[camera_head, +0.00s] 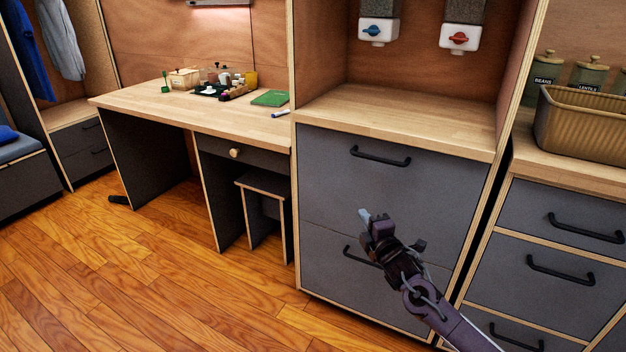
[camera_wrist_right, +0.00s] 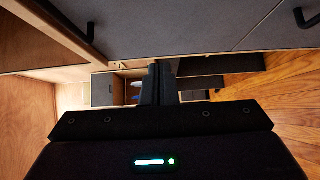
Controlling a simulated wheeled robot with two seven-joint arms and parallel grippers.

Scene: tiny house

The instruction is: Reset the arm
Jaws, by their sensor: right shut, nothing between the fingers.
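My right gripper (camera_head: 365,215) shows in the head view in front of the grey drawer cabinet (camera_head: 325,185), between its upper and lower black handles. Its fingers are shut with nothing between them, and its arm comes in from the lower right. In the right wrist view the closed fingers (camera_wrist_right: 159,84) stand upright at the centre, with empty space around them. I cannot tell how far the fingers are from the cabinet front. My left gripper is not in view.
A wooden desk (camera_head: 140,102) with small items and a stool (camera_head: 265,184) under it stand to the left. Two dispensers (camera_head: 378,30) hang above the cabinet counter. A ribbed bin (camera_head: 580,125) sits on the right counter. The wooden floor (camera_head: 150,285) at lower left is clear.

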